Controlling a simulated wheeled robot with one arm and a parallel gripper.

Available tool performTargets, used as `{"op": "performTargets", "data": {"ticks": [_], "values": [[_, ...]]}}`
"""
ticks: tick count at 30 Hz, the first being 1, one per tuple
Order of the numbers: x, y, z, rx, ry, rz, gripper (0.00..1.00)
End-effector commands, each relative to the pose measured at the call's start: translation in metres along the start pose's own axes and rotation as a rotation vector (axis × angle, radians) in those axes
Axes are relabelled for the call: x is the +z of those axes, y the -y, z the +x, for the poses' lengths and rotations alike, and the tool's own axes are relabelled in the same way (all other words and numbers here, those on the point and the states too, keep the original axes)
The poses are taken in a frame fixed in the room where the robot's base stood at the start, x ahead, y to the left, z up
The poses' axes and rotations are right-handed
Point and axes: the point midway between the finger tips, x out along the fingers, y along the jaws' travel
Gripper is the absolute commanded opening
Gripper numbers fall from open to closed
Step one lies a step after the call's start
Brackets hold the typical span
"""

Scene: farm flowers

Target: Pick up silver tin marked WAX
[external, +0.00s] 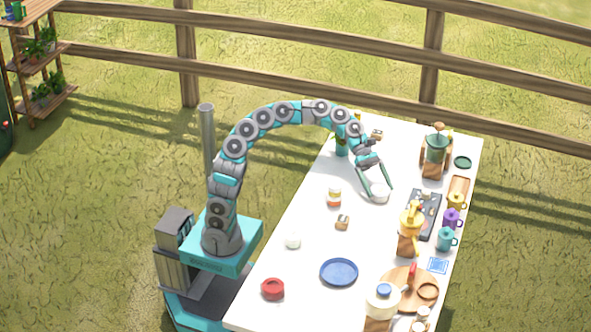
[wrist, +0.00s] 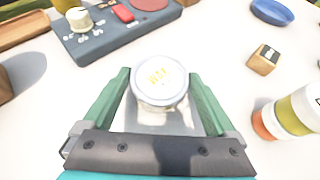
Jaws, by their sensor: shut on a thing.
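The silver tin (wrist: 160,80) is a round container with a pale lid and yellowish lettering that I cannot read clearly. In the wrist view it sits between the two green fingers of my gripper (wrist: 160,92), which is shut on it. In the external view the tin (external: 380,196) is at the tips of my gripper (external: 377,191), at the far part of the white table. I cannot tell whether it still touches the tabletop. Its lower part is mostly hidden.
A dark panel (wrist: 112,30) with knobs lies beyond the tin. A blue plate (external: 339,272) and a red bowl (external: 272,289) lie nearer the front. Mugs line the right edge.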

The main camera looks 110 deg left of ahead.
Motion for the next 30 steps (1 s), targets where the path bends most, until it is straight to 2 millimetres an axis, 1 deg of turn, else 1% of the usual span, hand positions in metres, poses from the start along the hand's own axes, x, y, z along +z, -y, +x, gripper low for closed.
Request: {"op": "performTargets", "data": {"ticks": [1, 6, 13, 17, 20, 30], "values": [[0.000, 0.000, 0.000, 0.000, 0.000, 0.000, 0.49], [0.000, 0.000, 0.000, 0.000, -0.001, 0.000, 0.31], [0.000, 0.000, 0.000, 0.000, 0.000, 0.000, 0.31], [0.005, 0.000, -0.003, 0.000, 0.000, -0.001, 0.31], [0.014, 0.000, -0.008, -0.001, -0.002, 0.001, 0.31], [0.069, -0.002, -0.037, 0.004, -0.001, 0.002, 0.31]]}}
